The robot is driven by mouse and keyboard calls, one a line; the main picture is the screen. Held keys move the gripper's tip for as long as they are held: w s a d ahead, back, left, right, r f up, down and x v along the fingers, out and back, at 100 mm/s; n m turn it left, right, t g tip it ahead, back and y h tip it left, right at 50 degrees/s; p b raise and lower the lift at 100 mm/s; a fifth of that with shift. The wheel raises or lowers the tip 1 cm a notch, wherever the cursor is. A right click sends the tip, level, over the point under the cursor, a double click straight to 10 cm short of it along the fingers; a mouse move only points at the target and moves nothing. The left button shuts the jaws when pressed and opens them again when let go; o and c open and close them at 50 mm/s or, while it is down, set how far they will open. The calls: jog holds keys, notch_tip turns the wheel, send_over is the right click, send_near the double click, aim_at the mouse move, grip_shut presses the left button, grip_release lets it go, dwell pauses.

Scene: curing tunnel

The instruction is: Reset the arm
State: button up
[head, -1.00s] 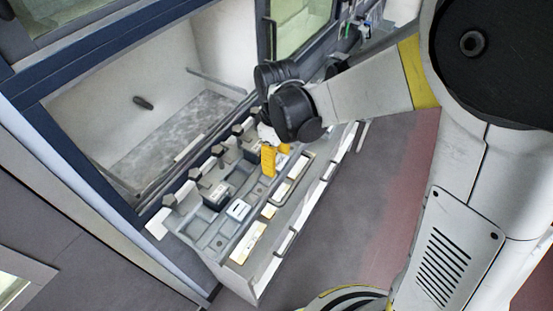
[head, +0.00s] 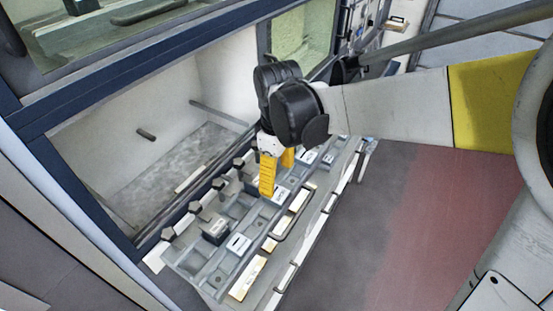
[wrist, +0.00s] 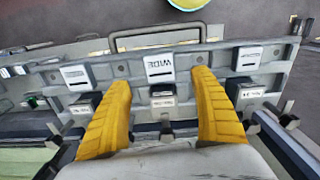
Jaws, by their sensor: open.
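My gripper (head: 278,172) has yellow fingers and hangs above the long grey fixture rack (head: 208,259) in the head view. In the wrist view my gripper (wrist: 165,108) shows two yellow fingers spread wide apart, with nothing between them in their grasp. Beyond and between the fingertips lie labelled blocks on the rack, one white label reading "WIDE" (wrist: 160,66). My arm reaches in from the right of the head view.
An open chamber (head: 160,130) with a pale interior and a small dark object (head: 146,134) on its wall lies left of the rack. Dark blue frame bars (head: 95,205) edge it. The grey and reddish floor (head: 400,220) to the right is clear.

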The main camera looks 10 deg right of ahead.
notch_tip(320, 180, up, 4)
jog(key=r, duration=0.1)
jog(key=s+d+f+m+t+b, duration=0.3)
jog(key=s+d+f+m+b, duration=0.2)
jog(key=f+b, duration=0.5)
jog(key=s+d+f+m+t+b, duration=0.4)
jog(key=d+f+b, duration=0.4)
jog(key=f+b, duration=0.2)
jog(key=shift+s+d+f+m+b, duration=0.3)
jog(key=shift+s+m+b, duration=0.6)
jog(key=shift+m, duration=0.2)
